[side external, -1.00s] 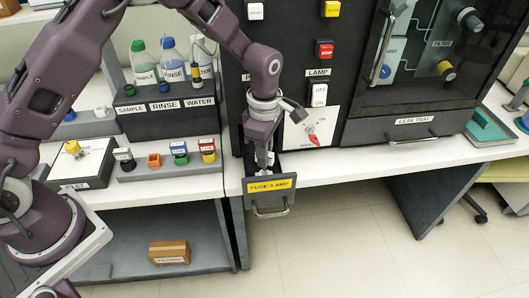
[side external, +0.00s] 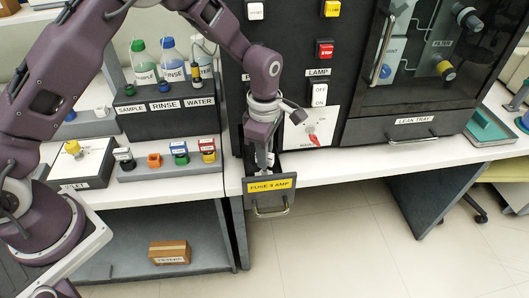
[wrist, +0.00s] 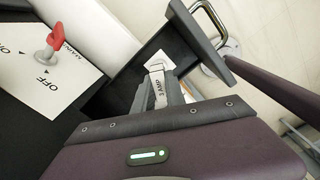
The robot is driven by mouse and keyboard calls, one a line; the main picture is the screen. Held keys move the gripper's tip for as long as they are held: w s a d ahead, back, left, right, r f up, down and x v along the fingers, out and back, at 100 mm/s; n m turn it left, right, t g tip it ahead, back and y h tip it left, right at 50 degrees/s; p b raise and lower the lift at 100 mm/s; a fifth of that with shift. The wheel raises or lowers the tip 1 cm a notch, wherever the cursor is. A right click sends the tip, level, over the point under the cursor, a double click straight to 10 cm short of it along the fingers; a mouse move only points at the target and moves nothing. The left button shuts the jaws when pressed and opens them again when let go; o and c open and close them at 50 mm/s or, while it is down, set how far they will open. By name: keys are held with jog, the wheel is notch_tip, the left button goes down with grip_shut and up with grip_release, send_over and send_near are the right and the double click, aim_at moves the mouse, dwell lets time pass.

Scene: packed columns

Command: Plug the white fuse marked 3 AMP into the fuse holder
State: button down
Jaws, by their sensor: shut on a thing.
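My gripper (side external: 263,160) points down into the open fuse drawer, whose front (side external: 270,187) has a yellow label reading FUSE 3 AMP. In the wrist view my gripper (wrist: 160,88) is shut on the white fuse (wrist: 157,78), which bears the marking 3 AMP. The fuse is over or in the drawer, near a white patch on the drawer's inside (wrist: 163,58). The fuse holder's contacts are hidden behind the fuse and fingers, so I cannot tell whether the fuse is seated.
The drawer's metal handle (wrist: 212,22) sticks out at its front. A red-handled MAIN switch (side external: 313,139) sits on the panel right of my gripper; its OFF mark shows in the wrist view. A rack with several coloured blocks (side external: 170,161) stands left on the bench.

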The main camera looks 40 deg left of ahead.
jog(key=shift+f, duration=1.5)
jog(key=c, duration=1.3)
grip_release()
notch_tip(320, 180, up, 7)
jog(key=shift+r, duration=0.1)
